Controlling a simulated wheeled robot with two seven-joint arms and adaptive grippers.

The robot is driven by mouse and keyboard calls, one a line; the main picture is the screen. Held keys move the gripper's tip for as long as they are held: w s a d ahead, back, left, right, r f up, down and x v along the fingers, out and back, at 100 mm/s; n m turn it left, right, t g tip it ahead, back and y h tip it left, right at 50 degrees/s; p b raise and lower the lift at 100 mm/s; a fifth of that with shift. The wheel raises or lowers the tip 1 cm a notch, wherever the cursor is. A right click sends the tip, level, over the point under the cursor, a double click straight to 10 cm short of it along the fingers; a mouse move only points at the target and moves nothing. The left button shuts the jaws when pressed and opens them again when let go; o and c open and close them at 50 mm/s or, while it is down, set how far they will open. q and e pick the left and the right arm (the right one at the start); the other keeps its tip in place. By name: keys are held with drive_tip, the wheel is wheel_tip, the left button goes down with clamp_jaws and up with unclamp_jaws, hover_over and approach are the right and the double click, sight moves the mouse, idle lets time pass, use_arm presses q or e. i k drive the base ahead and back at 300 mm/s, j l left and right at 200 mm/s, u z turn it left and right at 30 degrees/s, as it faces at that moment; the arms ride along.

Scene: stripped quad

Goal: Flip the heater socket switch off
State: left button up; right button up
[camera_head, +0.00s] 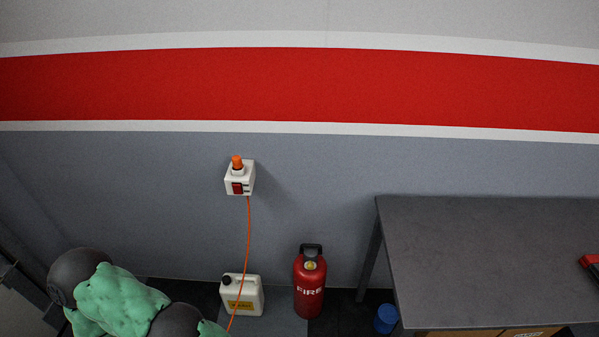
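The heater socket (248,178) is a white box on the grey wall, left of the middle of the head view. A red rocker switch (237,188) sits on its front face; I cannot tell which way it is tipped. An orange cable (248,235) hangs from the socket down to the floor. The heater itself does not show. Part of my arm, green and black, shows at the lower left, below and left of the socket. Neither of my grippers is in view.
The wall around the socket is clear.

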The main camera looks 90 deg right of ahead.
sight(237, 188)
drive_tip(key=z, duration=2.55)
